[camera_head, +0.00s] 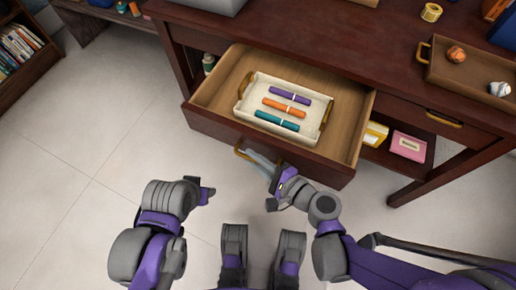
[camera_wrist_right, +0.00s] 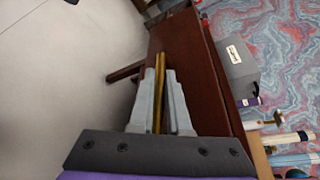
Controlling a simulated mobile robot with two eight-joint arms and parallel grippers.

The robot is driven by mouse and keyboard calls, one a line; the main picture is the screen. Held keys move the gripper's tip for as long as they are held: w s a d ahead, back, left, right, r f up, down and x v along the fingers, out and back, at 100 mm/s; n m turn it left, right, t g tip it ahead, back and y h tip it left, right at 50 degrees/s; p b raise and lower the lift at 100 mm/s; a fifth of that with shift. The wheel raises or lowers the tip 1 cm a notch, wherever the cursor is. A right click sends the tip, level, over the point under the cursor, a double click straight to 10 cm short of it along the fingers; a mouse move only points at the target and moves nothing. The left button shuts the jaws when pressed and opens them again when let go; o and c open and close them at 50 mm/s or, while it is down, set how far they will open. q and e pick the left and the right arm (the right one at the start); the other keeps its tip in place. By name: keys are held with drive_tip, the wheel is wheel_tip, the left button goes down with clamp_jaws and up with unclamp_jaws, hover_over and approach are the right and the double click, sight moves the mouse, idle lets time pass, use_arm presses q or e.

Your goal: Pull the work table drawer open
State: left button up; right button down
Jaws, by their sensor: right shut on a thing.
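The work table drawer (camera_head: 212,118) is open and stands out from the dark wooden table (camera_head: 290,28). Inside it sits a cream tray (camera_head: 248,112) with purple, orange and teal rolled items. My right gripper (camera_head: 248,155) is at the drawer front, shut on the brass drawer handle (camera_head: 240,149). In the right wrist view the handle (camera_wrist_right: 160,75) runs between the two grey fingers (camera_wrist_right: 160,80). My left arm is at the lower left of the head view; its gripper (camera_head: 207,192) is apart from the drawer, and its fingers are not clear.
A second drawer with a brass handle (camera_head: 444,119) is closed at the right. A wooden tray (camera_head: 455,70) with two balls stands on the table. Yellow and pink boxes (camera_head: 408,146) lie on the shelf below. The pale floor (camera_head: 80,170) is clear at the left.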

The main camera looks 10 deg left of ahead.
drive_tip(key=shift+s, duration=0.25)
drive_tip(key=c, duration=1.2)
unclamp_jaws()
drive_tip(key=shift+o, duration=0.2)
drive_tip(key=p+v, duration=0.1)
drive_tip(key=v, duration=0.9)
drive_tip(key=shift+s+d+p, duration=0.2)
drive_tip(key=shift+d+p, duration=0.1)
drive_tip(key=shift+p, duration=0.1)
